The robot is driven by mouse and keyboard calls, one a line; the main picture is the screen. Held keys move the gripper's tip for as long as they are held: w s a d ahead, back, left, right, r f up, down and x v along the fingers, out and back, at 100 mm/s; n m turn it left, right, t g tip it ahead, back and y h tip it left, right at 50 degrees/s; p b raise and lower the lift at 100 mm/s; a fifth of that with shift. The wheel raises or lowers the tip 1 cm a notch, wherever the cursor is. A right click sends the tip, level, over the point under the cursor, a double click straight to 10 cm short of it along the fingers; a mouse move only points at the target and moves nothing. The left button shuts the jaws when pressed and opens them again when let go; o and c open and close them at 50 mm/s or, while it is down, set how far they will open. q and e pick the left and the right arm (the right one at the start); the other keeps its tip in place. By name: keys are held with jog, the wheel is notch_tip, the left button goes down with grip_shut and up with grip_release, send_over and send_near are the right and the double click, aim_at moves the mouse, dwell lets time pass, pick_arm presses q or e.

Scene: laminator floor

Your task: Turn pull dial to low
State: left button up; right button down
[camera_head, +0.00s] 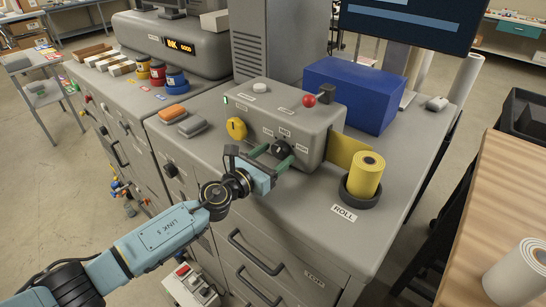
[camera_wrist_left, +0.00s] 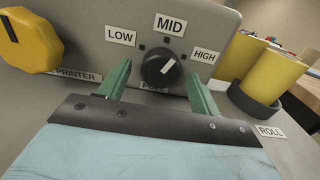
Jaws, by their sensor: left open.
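The black pull dial (camera_wrist_left: 160,68) sits on the front of a grey box, with LOW (camera_wrist_left: 120,35), MID (camera_wrist_left: 170,25) and HIGH (camera_wrist_left: 205,56) labels around its top. Its white mark slants up and to the right, between the MID and HIGH directions. In the head view the dial (camera_head: 280,148) is partly framed by my left gripper (camera_head: 272,156). My left gripper's green fingers (camera_wrist_left: 157,70) are open, one on each side of the dial, with visible gaps. I cannot tell whether the tips reach past its face. My right gripper is not in view.
A yellow knob (camera_head: 236,129) is left of the dial. A red ball-topped lever (camera_head: 309,101) and a blue box (camera_head: 352,95) stand above and behind. A yellow roll (camera_head: 364,176) in a dark holder is at the right. The counter between box and front edge is mostly clear.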

pick_arm(q)
jog(key=c, duration=1)
jog(key=shift+o, duration=0.2)
jog(key=shift+n, duration=0.3)
jog(key=shift+n+p, duration=0.4)
jog(key=shift+n, duration=2.7)
jog(key=o, duration=1)
jog(key=shift+c, duration=0.2)
